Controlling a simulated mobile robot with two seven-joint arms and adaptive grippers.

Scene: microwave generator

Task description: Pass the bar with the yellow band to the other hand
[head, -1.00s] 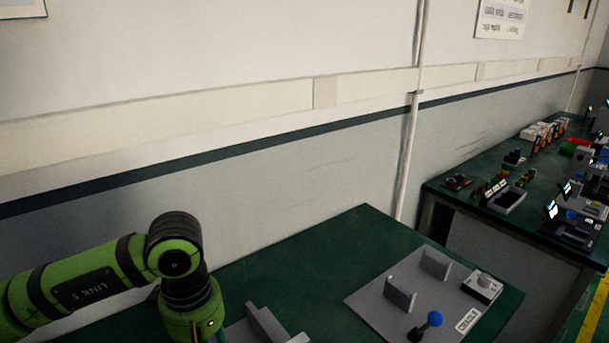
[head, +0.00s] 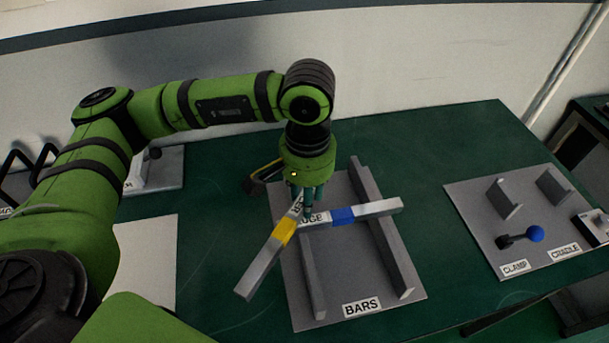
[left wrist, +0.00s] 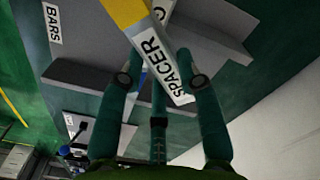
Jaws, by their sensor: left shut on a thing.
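The bar with the yellow band (head: 262,262) is grey, and it hangs at a slant in my left gripper (head: 304,205). Its yellow band (head: 284,231) is just below the fingers, and its free end points to the lower left. In the left wrist view my left gripper (left wrist: 165,78) has its fingers closed around the end of the bar labelled SPACER (left wrist: 165,55). A second grey bar with a blue band (head: 343,216) lies across the rack marked BARS (head: 400,318), behind the held bar. My right gripper is not in view.
The rack has two upright rails (head: 390,255). To the right is a grey board (head: 470,200) with a clamp with a blue knob (head: 534,233) and cradle blocks (head: 505,200). A pale sheet (head: 150,255) lies at left. The green table (head: 430,140) is clear around the rack.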

